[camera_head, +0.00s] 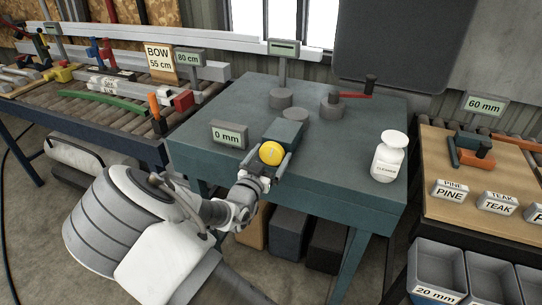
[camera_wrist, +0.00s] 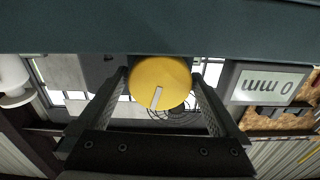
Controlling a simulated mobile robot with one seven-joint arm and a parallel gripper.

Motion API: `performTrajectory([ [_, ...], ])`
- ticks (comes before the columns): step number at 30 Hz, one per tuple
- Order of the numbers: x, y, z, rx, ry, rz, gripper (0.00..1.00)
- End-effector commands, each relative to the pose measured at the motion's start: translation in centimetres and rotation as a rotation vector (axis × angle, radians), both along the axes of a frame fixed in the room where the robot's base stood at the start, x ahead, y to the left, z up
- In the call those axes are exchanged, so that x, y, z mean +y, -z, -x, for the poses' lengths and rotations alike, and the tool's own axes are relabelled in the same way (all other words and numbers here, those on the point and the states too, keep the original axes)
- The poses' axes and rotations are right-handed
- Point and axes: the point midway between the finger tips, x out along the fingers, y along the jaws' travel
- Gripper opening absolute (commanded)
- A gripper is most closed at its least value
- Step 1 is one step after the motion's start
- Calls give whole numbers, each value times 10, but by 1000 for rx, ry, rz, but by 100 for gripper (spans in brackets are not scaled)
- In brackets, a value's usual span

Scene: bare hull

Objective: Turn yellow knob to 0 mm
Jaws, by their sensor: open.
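The yellow knob (camera_head: 271,153) is round and sits on the front of a dark box (camera_head: 284,131) at the near edge of the green table. In the wrist view the knob (camera_wrist: 158,84) fills the space between the fingers, with a white pointer mark on its face. My gripper (camera_head: 268,165) is open, with one finger on each side of the knob; I cannot tell if they touch it. A small display (camera_head: 229,135) left of the knob reads "0 mm". The display shows upside down in the wrist view (camera_wrist: 267,84).
The green table (camera_head: 330,145) also carries a white bottle (camera_head: 389,157) at right, grey round pieces, and a red-handled part (camera_head: 346,96). A roller bench stands at left with a "BOW 55 cm" sign (camera_head: 159,61). A wooden bench with a "60 mm" display (camera_head: 486,104) stands at right.

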Motion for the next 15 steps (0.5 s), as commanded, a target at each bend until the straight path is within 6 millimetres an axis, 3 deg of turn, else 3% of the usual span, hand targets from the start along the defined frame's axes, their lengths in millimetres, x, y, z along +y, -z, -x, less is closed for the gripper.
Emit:
performTrajectory([
  [9,-1,0,-2,0,0,0,98],
  [15,-1,0,-2,0,0,0,62],
])
